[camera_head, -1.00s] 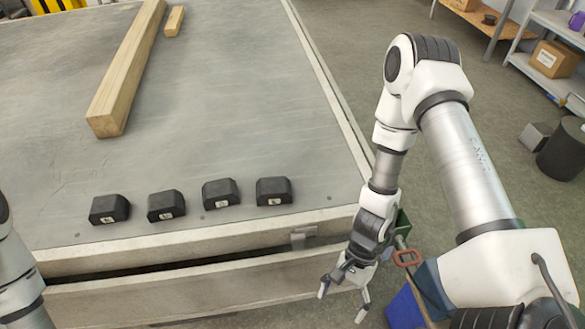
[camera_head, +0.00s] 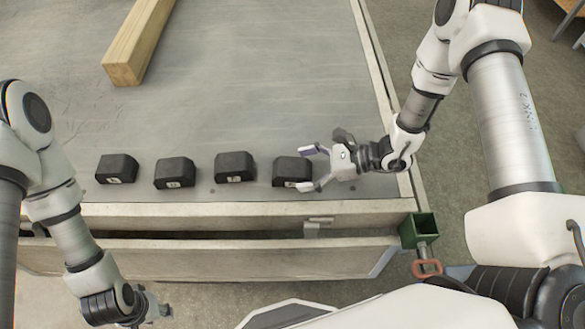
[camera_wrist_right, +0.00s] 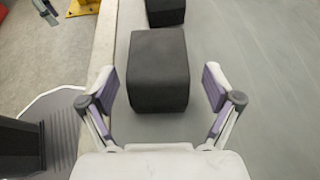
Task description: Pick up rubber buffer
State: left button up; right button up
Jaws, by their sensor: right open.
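Several black rubber buffers stand in a row along the front edge of the grey trailer deck. The rightmost rubber buffer (camera_head: 290,171) has my right gripper (camera_head: 310,168) at its right end. My right gripper is open, with its fingertips on either side of that end. In the right wrist view this buffer (camera_wrist_right: 158,70) sits ahead, between the open fingers (camera_wrist_right: 160,92), with gaps on both sides. Other buffers (camera_head: 235,167), (camera_head: 175,173) and (camera_head: 116,169) stand to the left. My left gripper (camera_head: 158,308) hangs low in front of the trailer, small and partly hidden by its wrist.
A wooden beam (camera_head: 138,40) lies on the deck behind the buffers. A metal latch (camera_head: 318,227) sits on the front edge, and a green box-shaped socket (camera_head: 419,230) stands at the front right corner.

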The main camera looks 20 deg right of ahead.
jog(key=shift+x, duration=0.8)
jog(key=shift+a, duration=0.35)
jog(key=c, duration=1.6)
